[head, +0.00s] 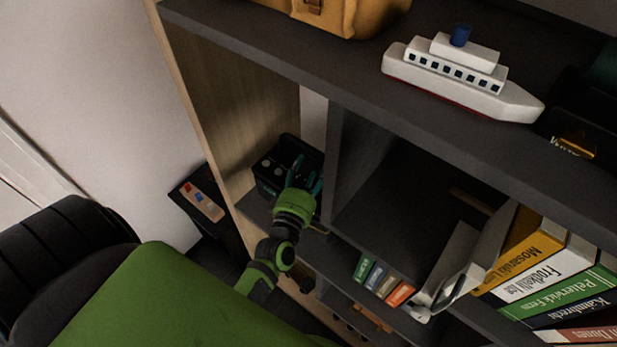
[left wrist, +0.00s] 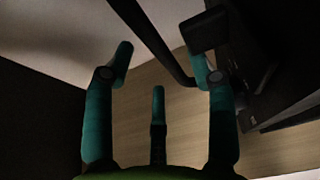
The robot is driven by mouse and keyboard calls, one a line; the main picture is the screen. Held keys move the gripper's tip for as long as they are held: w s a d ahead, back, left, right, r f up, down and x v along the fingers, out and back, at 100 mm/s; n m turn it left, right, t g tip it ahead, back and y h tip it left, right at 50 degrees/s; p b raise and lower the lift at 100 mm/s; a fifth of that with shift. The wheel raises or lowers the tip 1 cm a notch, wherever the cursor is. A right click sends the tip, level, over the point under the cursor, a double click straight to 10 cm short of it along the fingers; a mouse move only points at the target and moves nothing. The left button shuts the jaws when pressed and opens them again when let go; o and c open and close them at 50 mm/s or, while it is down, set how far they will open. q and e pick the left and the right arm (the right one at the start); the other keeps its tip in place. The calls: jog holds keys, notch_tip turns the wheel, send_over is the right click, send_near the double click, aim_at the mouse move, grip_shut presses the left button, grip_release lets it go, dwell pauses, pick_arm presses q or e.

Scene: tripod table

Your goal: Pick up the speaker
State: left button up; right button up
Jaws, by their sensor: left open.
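The speaker looks to be the black box (head: 268,172) with round light spots on its face, in the left shelf compartment in the head view. My left gripper (head: 306,178), with teal fingers, is open at its right side and hides part of it. In the left wrist view the open fingers (left wrist: 165,85) are spread, and a dark bar (left wrist: 152,38) runs down between them. A dark body (left wrist: 270,70), probably the speaker, is at the right, behind and beside the right finger. I cannot tell whether any finger touches it. My right gripper is not in view.
A dark upright divider (head: 343,165) stands just right of my left gripper. A dark shelf board (head: 290,62) runs above, with a toy ship (head: 455,80) and a tan bag (head: 335,12) on it. Books (head: 545,270) stand at the lower right.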

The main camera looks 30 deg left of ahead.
aim_at(317, 156)
pick_arm(q)
jog(key=w, duration=0.1)
jog(key=p, duration=0.1)
jog(key=w+r, duration=0.1)
jog(key=shift+w+a, duration=0.25)
jog(key=shift+w, duration=0.05)
jog(key=shift+w+a+f+p, duration=0.1)
jog(key=shift+w+a+p, duration=0.1)
jog(key=shift+w, duration=0.4)
jog(key=shift+w+a+f+p, duration=0.1)
jog(key=shift+w+p, duration=0.1)
jog(key=shift+w, duration=0.35)
jog(key=shift+w+f, duration=0.15)
jog(key=shift+w, duration=0.15)
jog(key=shift+s, duration=0.1)
grip_shut()
jog(key=shift+r, duration=0.45)
jog(key=shift+w, duration=0.2)
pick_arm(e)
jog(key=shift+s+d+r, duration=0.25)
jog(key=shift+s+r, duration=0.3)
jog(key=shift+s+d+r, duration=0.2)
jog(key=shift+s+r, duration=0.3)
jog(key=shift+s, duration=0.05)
